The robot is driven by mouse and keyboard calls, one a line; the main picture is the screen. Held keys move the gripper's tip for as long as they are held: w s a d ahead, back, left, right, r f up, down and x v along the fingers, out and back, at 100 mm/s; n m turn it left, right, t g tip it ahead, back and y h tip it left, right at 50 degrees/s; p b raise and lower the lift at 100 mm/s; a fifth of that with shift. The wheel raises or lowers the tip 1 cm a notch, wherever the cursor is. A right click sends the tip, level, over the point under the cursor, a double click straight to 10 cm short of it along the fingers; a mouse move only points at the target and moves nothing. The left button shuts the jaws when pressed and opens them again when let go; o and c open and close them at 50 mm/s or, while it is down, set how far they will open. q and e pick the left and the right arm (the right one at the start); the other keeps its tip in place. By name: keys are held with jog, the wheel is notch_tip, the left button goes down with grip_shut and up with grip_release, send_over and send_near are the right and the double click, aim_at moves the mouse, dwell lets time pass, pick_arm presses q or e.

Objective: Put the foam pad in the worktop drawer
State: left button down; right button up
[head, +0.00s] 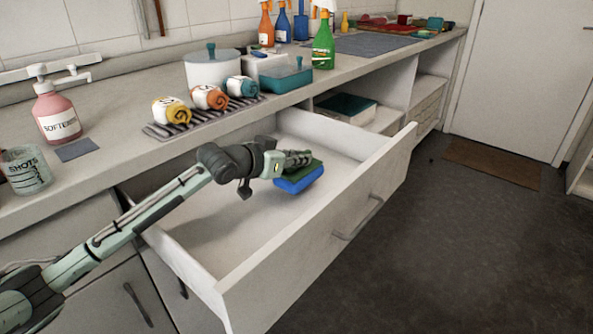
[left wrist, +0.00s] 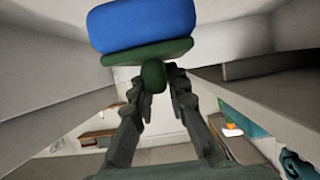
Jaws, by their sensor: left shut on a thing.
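The foam pad (head: 299,180) is blue with a green layer and a green grip. My left gripper (head: 297,158) is shut on it and holds it over the inside of the open worktop drawer (head: 330,225). In the left wrist view the blue pad (left wrist: 143,27) fills the top middle, with its green grip between the fingers of my left gripper (left wrist: 155,95). The drawer is pulled well out and its white floor looks bare. I cannot tell whether the pad touches the drawer floor. My right gripper is not in view.
The worktop above holds a pink softener bottle (head: 57,113), a glass (head: 27,170), rolled cloths (head: 210,97) on a striped mat, a white pot (head: 212,70), a teal box (head: 287,79) and spray bottles (head: 323,45). The dark floor (head: 450,240) right of the drawer is clear.

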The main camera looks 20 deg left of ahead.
aim_at(298, 169)
pick_arm(q)
notch_tip(298, 169, down, 3)
jog(key=shift+r, duration=0.1)
jog(key=shift+f, duration=0.25)
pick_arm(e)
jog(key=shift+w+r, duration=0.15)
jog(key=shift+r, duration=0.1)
pick_arm(q)
jog(key=c, duration=1.5)
grip_release()
jog(key=shift+f, duration=0.1)
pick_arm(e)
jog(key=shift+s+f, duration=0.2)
